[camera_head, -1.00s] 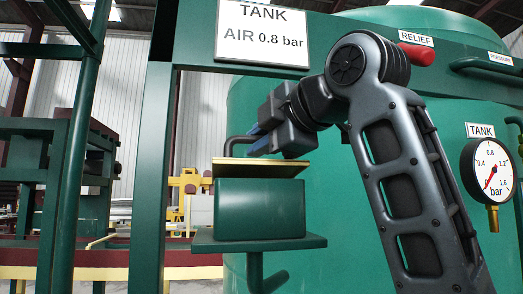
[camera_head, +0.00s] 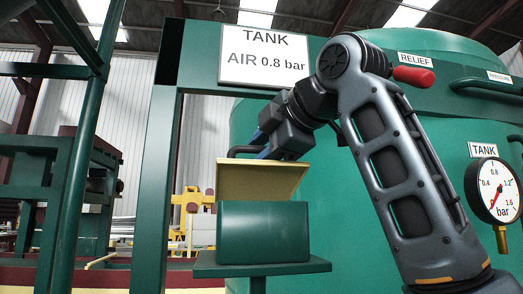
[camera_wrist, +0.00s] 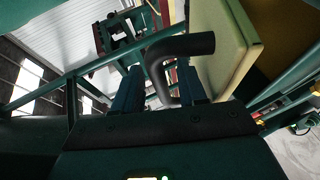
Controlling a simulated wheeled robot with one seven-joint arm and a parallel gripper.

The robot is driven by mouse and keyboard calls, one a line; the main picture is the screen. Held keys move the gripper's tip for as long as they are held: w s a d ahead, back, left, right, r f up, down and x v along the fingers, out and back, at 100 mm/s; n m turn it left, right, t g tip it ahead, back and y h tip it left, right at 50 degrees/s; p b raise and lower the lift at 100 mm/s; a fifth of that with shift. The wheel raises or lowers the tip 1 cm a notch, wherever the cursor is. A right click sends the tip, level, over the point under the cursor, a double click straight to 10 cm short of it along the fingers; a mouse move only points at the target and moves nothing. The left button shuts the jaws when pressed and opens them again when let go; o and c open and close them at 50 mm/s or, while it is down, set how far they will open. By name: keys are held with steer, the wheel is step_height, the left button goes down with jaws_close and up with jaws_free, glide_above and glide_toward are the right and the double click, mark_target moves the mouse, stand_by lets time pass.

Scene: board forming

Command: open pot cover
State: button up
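The pot is a dark green box (camera_head: 262,231) on a green shelf (camera_head: 262,268). Its cover (camera_head: 258,180) is a flat yellow plate, tilted up steeply from the box, with its yellow face towards the head camera. In the wrist view the cover (camera_wrist: 215,45) stands to the right of the fingers. A dark bent handle (camera_wrist: 185,48) sits on the cover; part of it shows in the head view (camera_head: 240,150). My gripper (camera_head: 272,148) is behind the raised cover. The inside of the box is hidden.
A green tank (camera_head: 345,185) with a red relief lever (camera_head: 413,76) and a pressure gauge (camera_head: 493,190) stands behind and right of my arm. A green frame post (camera_head: 158,190) stands left of the box, and a sign (camera_head: 265,55) hangs above.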

steer(key=b+v, duration=0.2)
steer(key=v, duration=0.5)
steer(key=shift+s+d, duration=0.2)
steer(key=shift+s, duration=0.15)
